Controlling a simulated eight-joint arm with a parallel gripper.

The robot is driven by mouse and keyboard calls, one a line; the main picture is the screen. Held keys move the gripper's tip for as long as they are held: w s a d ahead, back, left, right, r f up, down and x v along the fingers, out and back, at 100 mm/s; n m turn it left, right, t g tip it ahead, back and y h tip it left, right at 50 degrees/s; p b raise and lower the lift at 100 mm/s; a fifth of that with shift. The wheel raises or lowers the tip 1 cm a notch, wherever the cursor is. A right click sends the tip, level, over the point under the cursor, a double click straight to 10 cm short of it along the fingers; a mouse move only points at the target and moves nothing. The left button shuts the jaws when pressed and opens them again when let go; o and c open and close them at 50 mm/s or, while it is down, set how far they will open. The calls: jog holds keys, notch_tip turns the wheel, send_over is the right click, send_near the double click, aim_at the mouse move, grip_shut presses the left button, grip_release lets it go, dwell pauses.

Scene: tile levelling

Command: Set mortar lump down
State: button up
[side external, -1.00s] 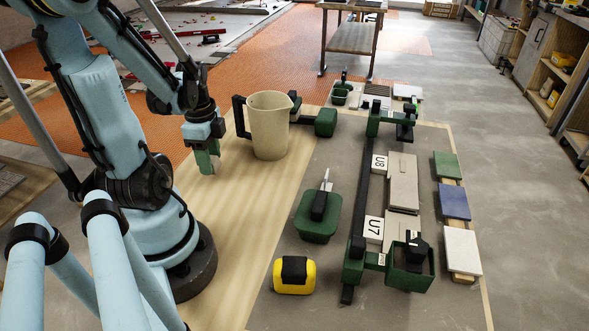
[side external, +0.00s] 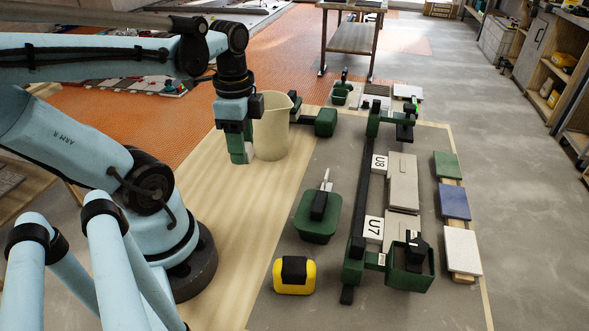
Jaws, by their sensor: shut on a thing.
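My gripper (side external: 241,156) points down at the left of the beige jug (side external: 273,128), with its green fingers close in front of the jug's left side. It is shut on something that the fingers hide. I cannot make out a mortar lump in this view. The jug stands upright, and its handle is hidden behind my gripper. I cannot tell whether the fingers touch the jug.
A green tub (side external: 317,228) with a trowel and a yellow-black tape measure (side external: 294,275) stand nearer. A dark rail (side external: 362,195) with green end blocks runs beside beige tiles (side external: 402,182). Coloured tiles (side external: 454,202) lie at right. The wooden board (side external: 225,245) is clear at front.

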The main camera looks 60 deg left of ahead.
notch_tip(320, 180, up, 5)
jog(key=shift+f, duration=0.15)
jog(key=w+d+m, duration=0.4)
jog(key=d+m, duration=0.2)
jog(key=d, duration=0.3)
jog(key=w+d+m, duration=0.3)
jog(key=d+m, duration=0.2)
jog(key=d, duration=0.4)
jog(key=s+d+m, duration=0.3)
jog(key=d+m, duration=0.1)
jog(key=d, duration=0.4)
jog(key=s+d+m, duration=0.3)
jog(key=d+m, duration=0.1)
jog(key=d, duration=0.5)
jog(key=shift+a+f, duration=0.15)
jog(key=shift+f, duration=7.75)
jog(key=o, duration=1.1)
jog(key=shift+f, duration=0.1)
